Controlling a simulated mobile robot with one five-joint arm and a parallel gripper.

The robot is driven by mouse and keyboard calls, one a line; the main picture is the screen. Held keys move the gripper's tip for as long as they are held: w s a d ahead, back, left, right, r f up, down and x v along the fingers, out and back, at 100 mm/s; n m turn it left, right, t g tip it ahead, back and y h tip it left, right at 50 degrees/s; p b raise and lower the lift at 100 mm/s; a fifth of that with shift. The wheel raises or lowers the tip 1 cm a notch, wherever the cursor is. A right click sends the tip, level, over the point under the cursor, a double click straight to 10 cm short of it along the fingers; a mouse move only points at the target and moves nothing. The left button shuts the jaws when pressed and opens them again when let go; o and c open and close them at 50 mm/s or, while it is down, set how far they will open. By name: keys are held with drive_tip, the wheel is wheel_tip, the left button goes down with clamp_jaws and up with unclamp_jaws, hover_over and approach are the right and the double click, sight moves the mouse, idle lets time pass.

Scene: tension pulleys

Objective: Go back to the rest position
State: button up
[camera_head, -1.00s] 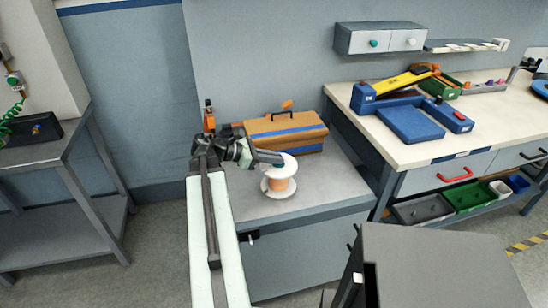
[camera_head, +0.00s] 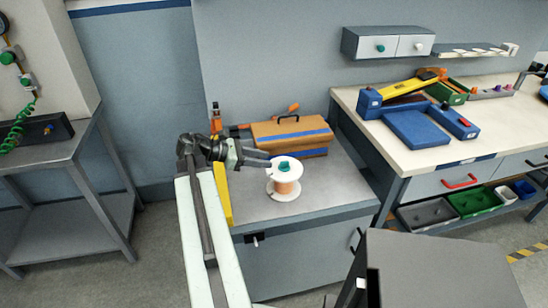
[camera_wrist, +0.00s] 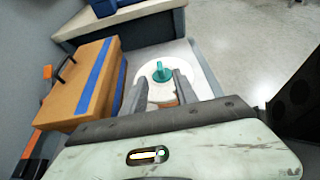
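A spool (camera_head: 285,184) with white flanges, an orange winding and a teal piece on top stands upright on the grey cabinet (camera_head: 322,193). It also shows in the wrist view (camera_wrist: 152,97), beyond and between my fingers, with the teal piece on its upper flange. My gripper (camera_head: 270,158) is just left of the spool's top, pointing right toward it. In the wrist view my gripper (camera_wrist: 160,88) has its two fingers apart with nothing clamped between them. Part of the spool's lower body is hidden by the gripper in the wrist view.
A brown toolbox (camera_head: 292,136) with a blue stripe stands behind the spool. A yellow object (camera_head: 223,195) shows beside my arm. The workbench (camera_head: 440,158) at right holds blue and green trays. A metal table (camera_head: 45,158) stands at left, with open floor between.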

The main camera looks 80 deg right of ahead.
drive_tip(key=shift+w+a+r, duration=0.15)
drive_tip(key=shift+w+a, duration=0.05)
drive_tip(key=shift+w, duration=0.2)
